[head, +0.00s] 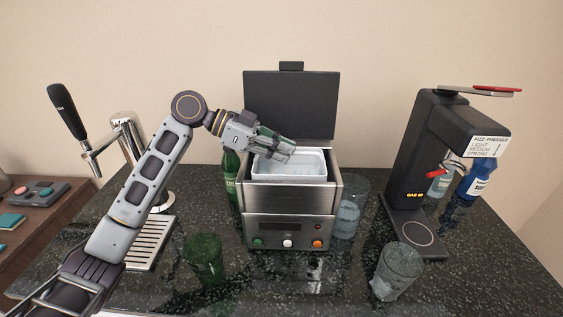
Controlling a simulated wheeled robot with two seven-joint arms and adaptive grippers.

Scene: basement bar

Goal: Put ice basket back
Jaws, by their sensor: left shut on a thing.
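The ice basket (291,175), a white tub, sits in the open top of a steel ice machine (290,202). Its rim shows a little above the machine's top edge. I cannot tell whether it rests fully down. The machine's dark lid (291,104) stands upright behind. My left gripper (288,153) reaches in from the left and is shut on the basket at its rim. The fingers hide part of the rim. My right gripper is not in view.
A green bottle (231,178) stands close left of the machine. A glass (347,217) stands close right. A green glass (205,257) and a clear glass (398,270) are in front. A black soda maker (408,160) is right, a beer tap (128,135) left.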

